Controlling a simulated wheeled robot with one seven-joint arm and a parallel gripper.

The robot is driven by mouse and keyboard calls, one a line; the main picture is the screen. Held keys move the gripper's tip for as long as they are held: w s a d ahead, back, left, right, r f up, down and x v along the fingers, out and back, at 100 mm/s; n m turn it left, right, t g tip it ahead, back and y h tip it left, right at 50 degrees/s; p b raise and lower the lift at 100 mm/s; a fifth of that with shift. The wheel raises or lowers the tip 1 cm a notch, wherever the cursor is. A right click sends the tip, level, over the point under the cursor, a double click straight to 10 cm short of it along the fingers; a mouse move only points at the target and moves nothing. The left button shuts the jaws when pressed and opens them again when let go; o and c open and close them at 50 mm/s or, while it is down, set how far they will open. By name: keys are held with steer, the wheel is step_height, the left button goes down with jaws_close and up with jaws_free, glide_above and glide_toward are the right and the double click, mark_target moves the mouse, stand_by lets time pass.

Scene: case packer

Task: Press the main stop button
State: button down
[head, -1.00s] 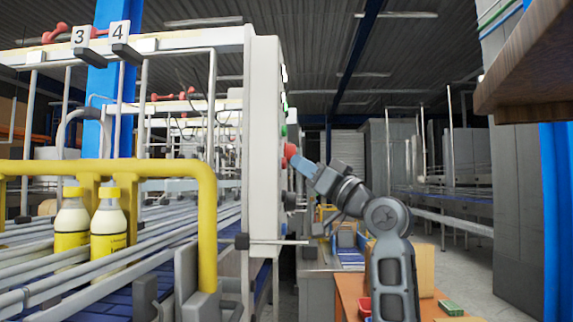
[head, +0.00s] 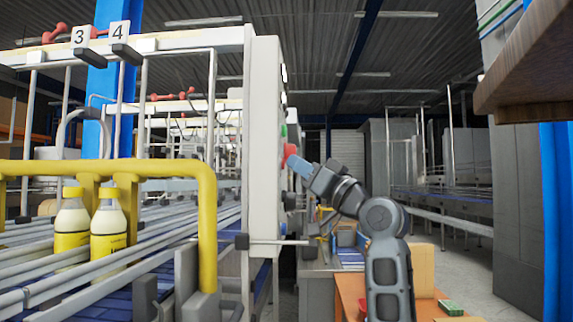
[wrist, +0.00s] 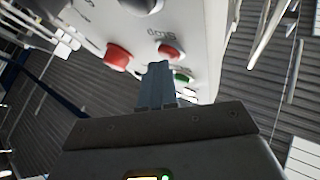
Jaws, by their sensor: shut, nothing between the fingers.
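The control panel (head: 264,140) is a tall pale box at the end of the conveyor frame, seen nearly edge-on in the head view. A red button (head: 290,151) sticks out from its right face. In the wrist view, a red button (wrist: 170,53) is beside the lettering "STOP", and a larger red button (wrist: 117,57) is to its left. My gripper (head: 294,161) is shut and empty, its tips at the red button in the head view. In the wrist view the fingertips (wrist: 158,66) overlap the panel just below the STOP-lettered button. I cannot tell whether they touch it.
A green button (wrist: 183,77) and a dark knob (wrist: 142,4) are also on the panel. A yellow guard rail (head: 205,220) and bottles (head: 107,228) on the conveyor are left. A brown shelf edge (head: 530,65) overhangs at upper right.

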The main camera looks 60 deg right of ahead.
steer(key=shift+w, duration=0.15)
stand_by(0.4)
steer(key=shift+s+d, duration=0.3)
steer(key=shift+s, duration=0.6)
steer(key=s, duration=0.1)
steer(key=s+d+b, duration=0.1)
steer(key=s, duration=0.1)
steer(key=s+d, duration=0.1)
steer(key=shift+s, duration=0.3)
stand_by(0.8)
